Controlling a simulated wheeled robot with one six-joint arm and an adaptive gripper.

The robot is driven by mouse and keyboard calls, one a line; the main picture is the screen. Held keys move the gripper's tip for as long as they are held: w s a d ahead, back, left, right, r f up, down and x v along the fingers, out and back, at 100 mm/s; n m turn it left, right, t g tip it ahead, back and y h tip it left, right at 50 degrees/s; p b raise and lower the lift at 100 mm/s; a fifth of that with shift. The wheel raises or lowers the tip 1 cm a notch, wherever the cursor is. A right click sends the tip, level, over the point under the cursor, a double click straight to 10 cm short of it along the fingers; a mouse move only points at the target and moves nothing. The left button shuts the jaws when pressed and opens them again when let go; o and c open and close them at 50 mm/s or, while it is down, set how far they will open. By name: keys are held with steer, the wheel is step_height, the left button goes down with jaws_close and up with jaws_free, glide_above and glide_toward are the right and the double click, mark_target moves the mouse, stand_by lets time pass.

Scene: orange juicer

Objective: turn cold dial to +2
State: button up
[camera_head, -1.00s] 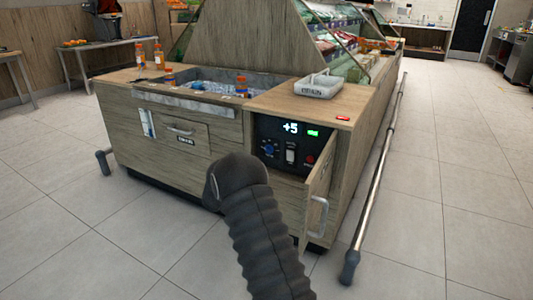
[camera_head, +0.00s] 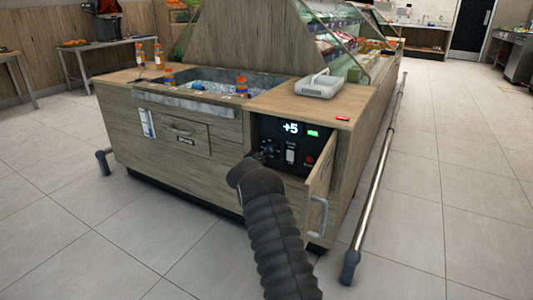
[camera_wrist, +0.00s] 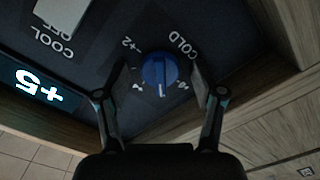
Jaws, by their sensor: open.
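The blue cold dial (camera_wrist: 160,72) is on the dark control panel (camera_wrist: 95,75), seen upside down in the wrist view. Its white pointer line faces the picture's bottom, away from the "+2" mark at its upper left. My gripper (camera_wrist: 161,82) is open, with one finger on each side of the dial; whether they touch it I cannot tell. In the head view my gripper (camera_head: 266,154) is at the left part of the panel and hides most of the dial. The lit display (camera_head: 291,128) reads +5; it also shows in the wrist view (camera_wrist: 40,86).
A white switch (camera_head: 291,156) and a red button (camera_head: 309,160) sit right of the dial in the head view. The open cabinet door (camera_head: 319,200) stands out at the right of the panel. A metal rail (camera_head: 375,185) runs along the floor. The floor around is clear.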

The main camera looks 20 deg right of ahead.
steer(key=c, duration=1.2)
steer(key=shift+o, duration=0.2)
